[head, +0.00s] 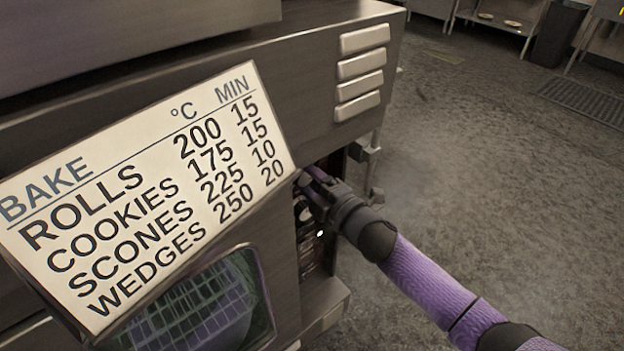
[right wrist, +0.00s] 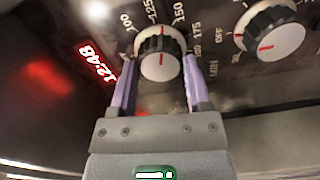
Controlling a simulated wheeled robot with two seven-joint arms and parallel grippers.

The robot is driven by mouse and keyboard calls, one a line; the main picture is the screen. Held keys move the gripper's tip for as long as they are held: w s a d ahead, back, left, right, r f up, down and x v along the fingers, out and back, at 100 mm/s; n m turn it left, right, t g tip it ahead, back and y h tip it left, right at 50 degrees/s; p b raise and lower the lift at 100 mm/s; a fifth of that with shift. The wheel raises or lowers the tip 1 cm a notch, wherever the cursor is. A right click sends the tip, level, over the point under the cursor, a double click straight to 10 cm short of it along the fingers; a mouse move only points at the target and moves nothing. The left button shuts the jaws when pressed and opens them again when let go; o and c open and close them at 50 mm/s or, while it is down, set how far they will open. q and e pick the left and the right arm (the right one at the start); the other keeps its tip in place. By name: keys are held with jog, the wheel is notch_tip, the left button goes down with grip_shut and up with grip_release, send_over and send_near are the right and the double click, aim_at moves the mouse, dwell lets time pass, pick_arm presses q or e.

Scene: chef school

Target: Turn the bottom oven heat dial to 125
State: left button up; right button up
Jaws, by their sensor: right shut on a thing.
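In the right wrist view, the heat dial (right wrist: 160,62) is a round knob with a pale face, dark ridged rim and red marks. Numbers around it include 100, 125, 150 and 175; 125 and 150 are near its upper side. My right gripper (right wrist: 158,80) has its two purple fingers on either side of this dial and is shut on it. In the head view, my right gripper (head: 308,182) reaches the narrow control panel beside the oven window; the held dial is hard to make out there. My left gripper is not in view.
A second dial (right wrist: 273,30) with an OFF mark sits to the right in the wrist view. A red clock display (right wrist: 97,62) reads 12:48. A bake chart (head: 150,190) hangs in front of the oven (head: 285,240), hiding part of it. Open floor (head: 480,180) lies to the right.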

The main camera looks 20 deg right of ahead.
jog(key=shift+n, duration=1.3)
jog(key=o, duration=1.3)
jog(key=p+v, duration=0.3)
jog(key=v, duration=0.7)
